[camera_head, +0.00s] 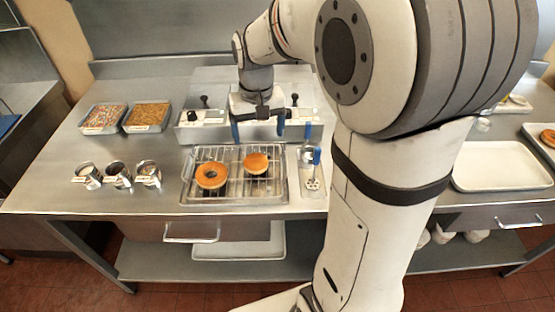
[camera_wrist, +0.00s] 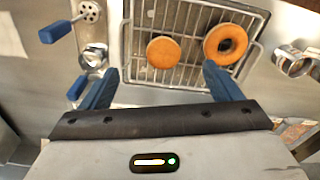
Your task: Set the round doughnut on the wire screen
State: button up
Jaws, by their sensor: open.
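The round doughnut (camera_head: 256,163), golden brown with no hole, rests on the wire screen (camera_head: 268,188), right of centre in the head view. In the wrist view, the round doughnut (camera_wrist: 163,52) lies on the screen (camera_wrist: 193,20), apart from the fingers. A ring doughnut (camera_head: 211,175) with a hole lies left of it on the same screen; it also shows in the wrist view (camera_wrist: 226,44). My gripper (camera_head: 258,127) is open and empty, above and behind the doughnuts. Its blue fingers (camera_wrist: 160,85) are spread wide, with nothing between them.
Two trays of toppings (camera_head: 147,116) stand at the back left. Several small metal cups (camera_head: 118,174) stand left of the screen. Blue-handled tools (camera_head: 313,172) lie close on its right. A white tray (camera_head: 500,167) sits at the far right. The front left counter is clear.

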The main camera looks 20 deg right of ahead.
jog(key=s+r+t, duration=0.2)
jog(key=s, duration=1.5)
jog(key=shift+d+n+t, duration=0.3)
jog(key=shift+n, duration=0.1)
